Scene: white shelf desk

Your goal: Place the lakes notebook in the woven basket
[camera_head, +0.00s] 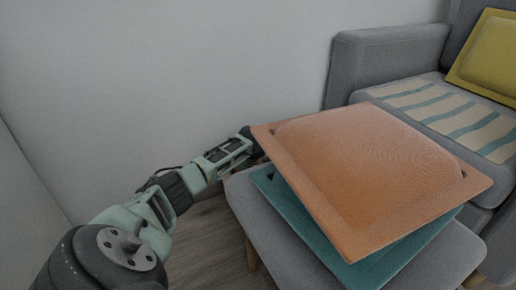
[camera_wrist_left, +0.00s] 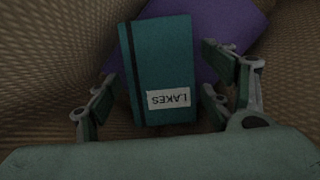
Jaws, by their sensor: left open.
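The lakes notebook (camera_wrist_left: 160,65) is teal with a dark elastic band and a white label reading LAKES, upside down in the left wrist view. It lies between the spread fingers of my left gripper (camera_wrist_left: 160,85), with gaps on both sides. Brown woven walls of the basket (camera_wrist_left: 48,65) surround it, and the notebook appears inside, over a purple item (camera_wrist_left: 228,32). I cannot tell what it rests on. In the head view my left arm reaches toward the wall, and its gripper end is partly hidden behind an orange cushion. The basket and notebook are hidden there.
The orange cushion (camera_head: 370,175) lies tilted on a teal cushion (camera_head: 290,215) on a grey seat (camera_head: 250,215), close beside my left arm. A grey sofa (camera_head: 385,62) with a yellow cushion (camera_head: 495,55) stands behind at right. Floor shows left of the seat.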

